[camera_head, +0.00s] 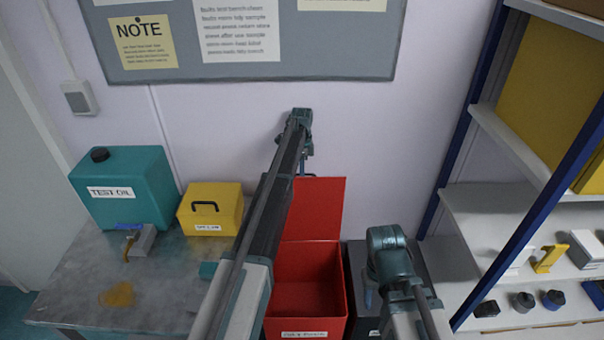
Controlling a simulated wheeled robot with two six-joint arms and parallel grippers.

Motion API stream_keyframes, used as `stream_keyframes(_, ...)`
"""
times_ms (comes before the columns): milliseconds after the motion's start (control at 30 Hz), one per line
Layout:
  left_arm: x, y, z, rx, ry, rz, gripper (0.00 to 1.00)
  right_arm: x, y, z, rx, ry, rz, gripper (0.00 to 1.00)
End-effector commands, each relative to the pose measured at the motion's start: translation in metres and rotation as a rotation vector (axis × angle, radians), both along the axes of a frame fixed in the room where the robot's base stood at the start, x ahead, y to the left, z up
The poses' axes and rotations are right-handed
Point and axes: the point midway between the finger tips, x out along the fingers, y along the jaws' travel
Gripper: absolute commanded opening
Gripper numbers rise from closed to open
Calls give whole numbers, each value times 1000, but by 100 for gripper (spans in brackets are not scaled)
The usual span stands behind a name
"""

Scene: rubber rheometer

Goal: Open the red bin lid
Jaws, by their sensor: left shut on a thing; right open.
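The red bin (334,308) stands on the floor in the middle, between the metal table and the shelf. Its red lid (323,205) is raised at the back, near the wall, and the empty-looking inside shows. My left gripper (306,172) is at the top edge of the lid, shut on it; my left arm hides the lid's left part and some of the bin's left side. My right gripper (372,305) is open and empty, to the right of the bin, over a dark box.
A metal table (100,260) at left holds a teal test oil can (130,190) and a yellow box (212,205). A dark box (424,268) stands right of the bin. A blue-framed shelf (470,215) with small parts is at right. A noticeboard (330,60) hangs behind.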

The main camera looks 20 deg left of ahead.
Motion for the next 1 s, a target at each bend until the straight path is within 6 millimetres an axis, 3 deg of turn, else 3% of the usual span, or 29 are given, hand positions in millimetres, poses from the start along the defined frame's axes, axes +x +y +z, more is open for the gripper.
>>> stream_keyframes(33, 1, 1, 0, 2, -2, 2, 16, 0, 0, 0, 0, 0, 0, 45)
stream_keyframes(200, 1, 0, 0, 1, -1, 1, 45, 0, 0, 0, 0, 0, 0, 45)
stream_keyframes(667, 1, 0, 7, 0, 0, 0, 45, 0, 0, 7, 0, 0, -1, 45)
stream_keyframes(1000, 3, 1, 45, 0, 0, 0, 45, 0, 0, 45, 2, 0, -8, 45)
